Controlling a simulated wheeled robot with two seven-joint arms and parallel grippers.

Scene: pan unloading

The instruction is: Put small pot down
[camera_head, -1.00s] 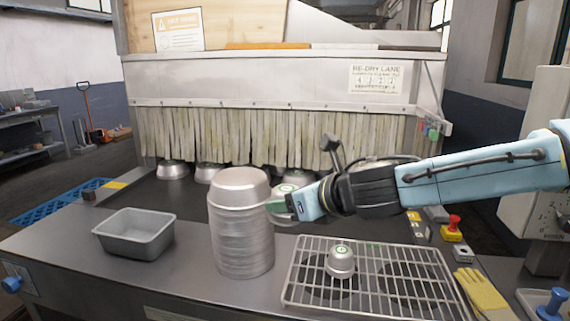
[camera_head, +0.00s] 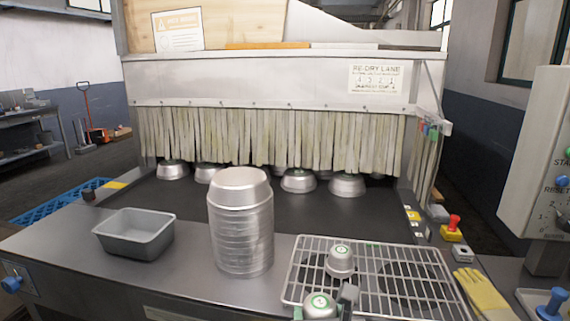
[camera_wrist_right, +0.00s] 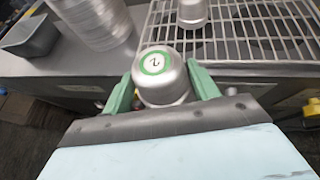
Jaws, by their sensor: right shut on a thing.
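My right gripper (camera_head: 322,311) is at the bottom edge of the head view, in front of the wire rack. It is shut on a small pot (camera_head: 320,304) with a green ring label on top; the wrist view shows this pot (camera_wrist_right: 158,78) between the two green fingers. The held pot is near the rack's front edge; whether it touches anything is unclear. Another small pot (camera_head: 341,259) with a green label stands on the wire rack (camera_head: 400,268). My left gripper is not in view.
A tall stack of pans (camera_head: 241,225) stands left of the rack. A grey tub (camera_head: 135,236) sits further left. Several pots (camera_head: 298,181) stand by the strip curtain (camera_head: 270,137) on the dark belt. Yellow gloves (camera_head: 480,292) lie right of the rack, whose right part is free.

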